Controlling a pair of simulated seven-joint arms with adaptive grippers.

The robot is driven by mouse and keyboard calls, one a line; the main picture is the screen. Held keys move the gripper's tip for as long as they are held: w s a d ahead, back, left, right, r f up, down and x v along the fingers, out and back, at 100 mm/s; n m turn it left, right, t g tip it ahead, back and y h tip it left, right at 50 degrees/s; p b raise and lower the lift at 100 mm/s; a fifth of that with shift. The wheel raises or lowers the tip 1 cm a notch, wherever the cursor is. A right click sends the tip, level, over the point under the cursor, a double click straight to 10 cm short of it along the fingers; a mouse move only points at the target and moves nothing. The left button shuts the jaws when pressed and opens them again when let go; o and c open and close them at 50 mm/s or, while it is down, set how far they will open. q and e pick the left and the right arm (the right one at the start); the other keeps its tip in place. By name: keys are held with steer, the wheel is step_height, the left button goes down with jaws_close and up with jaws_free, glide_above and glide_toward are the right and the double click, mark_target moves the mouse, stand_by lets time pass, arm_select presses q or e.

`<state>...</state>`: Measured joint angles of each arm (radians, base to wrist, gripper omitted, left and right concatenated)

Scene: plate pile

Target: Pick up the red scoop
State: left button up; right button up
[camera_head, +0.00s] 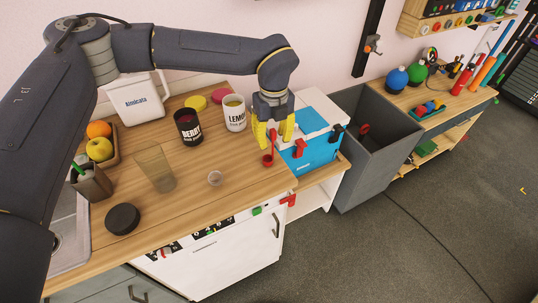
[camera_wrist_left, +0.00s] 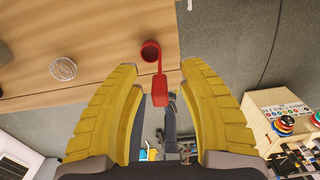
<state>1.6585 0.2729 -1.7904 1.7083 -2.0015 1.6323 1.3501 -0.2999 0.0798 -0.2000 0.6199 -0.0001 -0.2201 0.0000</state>
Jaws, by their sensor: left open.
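The red scoop (camera_head: 267,159) is at the right end of the wooden counter (camera_head: 222,190), beside the blue-and-white cooler box. In the left wrist view the scoop's round cup (camera_wrist_left: 151,51) is beyond the fingertips, and its handle (camera_wrist_left: 160,92) runs back between the two fingers. My left gripper (camera_head: 273,137) points down over the scoop with its yellow fingers apart. In the left wrist view the open gripper (camera_wrist_left: 160,68) shows a gap on both sides of the handle. My right gripper is not in view.
The cooler box (camera_head: 317,150), with red latches, stands close right of the gripper. The LEMON mug (camera_head: 234,117) and BERRY mug (camera_head: 190,128) stand to the left. A small clear cup (camera_head: 215,178) is nearer the front. A deep grey bin (camera_head: 375,150) stands beyond the cooler.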

arm_select(q)
steer(key=shift+f, duration=0.55)
jaws_close()
